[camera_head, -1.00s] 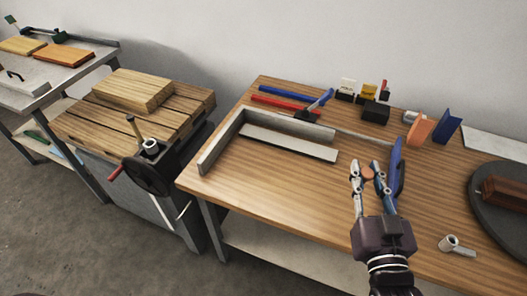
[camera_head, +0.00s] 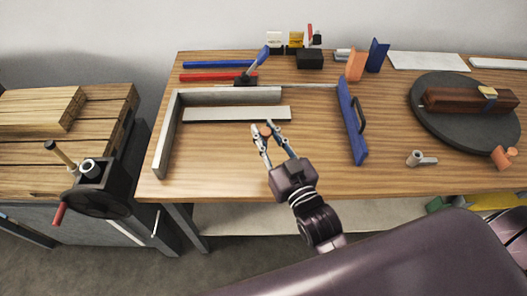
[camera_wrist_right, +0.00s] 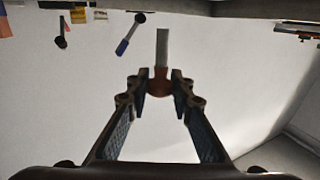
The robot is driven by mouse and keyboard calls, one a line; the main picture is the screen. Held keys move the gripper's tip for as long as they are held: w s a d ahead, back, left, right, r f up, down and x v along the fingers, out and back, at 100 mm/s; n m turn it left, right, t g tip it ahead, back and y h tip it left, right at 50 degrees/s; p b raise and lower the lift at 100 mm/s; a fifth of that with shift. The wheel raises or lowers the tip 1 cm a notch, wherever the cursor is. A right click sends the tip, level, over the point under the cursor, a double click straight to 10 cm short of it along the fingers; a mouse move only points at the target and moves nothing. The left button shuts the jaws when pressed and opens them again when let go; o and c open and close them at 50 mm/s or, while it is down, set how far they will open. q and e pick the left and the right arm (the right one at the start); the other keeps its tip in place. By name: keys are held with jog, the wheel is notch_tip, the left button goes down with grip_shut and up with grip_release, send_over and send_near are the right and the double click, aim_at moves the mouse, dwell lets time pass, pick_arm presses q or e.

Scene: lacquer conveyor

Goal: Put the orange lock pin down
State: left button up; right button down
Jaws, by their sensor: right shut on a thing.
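The orange lock pin (camera_head: 265,130) is held between the fingertips of my right gripper (camera_head: 266,137), over the wooden table (camera_head: 230,155) in front of a flat metal strip. In the right wrist view, the pin's orange-brown knob (camera_wrist_right: 159,87) sits between the two fingertips (camera_wrist_right: 160,85), and its grey shaft (camera_wrist_right: 162,47) points up in the picture. In the head view only the knob shows clearly. The pin's exact height above the table is hard to tell. My left gripper is not in view.
An L-shaped metal fence (camera_head: 168,130) and a flat strip (camera_head: 237,114) lie behind and left. A blue handled board (camera_head: 352,120) stands to the right. A dark turntable (camera_head: 440,125) holds a brown block (camera_head: 470,100). A grey fitting (camera_head: 421,159) lies near the front right.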

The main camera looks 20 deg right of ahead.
notch_tip(320, 180, down, 5)
jog(key=shift+f, duration=0.1)
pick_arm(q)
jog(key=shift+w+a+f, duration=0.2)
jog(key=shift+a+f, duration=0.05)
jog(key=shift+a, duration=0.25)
pick_arm(e)
jog(key=shift+f, duration=1.8)
jog(key=shift+f+b, duration=0.15)
jog(key=shift+b, duration=0.15)
jog(key=c, duration=1.7)
grip_release()
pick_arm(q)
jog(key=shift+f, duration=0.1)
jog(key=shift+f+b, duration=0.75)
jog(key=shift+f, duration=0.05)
pick_arm(e)
jog(key=s, duration=0.4)
jog(key=s+d, duration=0.1)
jog(key=s, duration=0.7)
jog(key=shift+d, duration=0.2)
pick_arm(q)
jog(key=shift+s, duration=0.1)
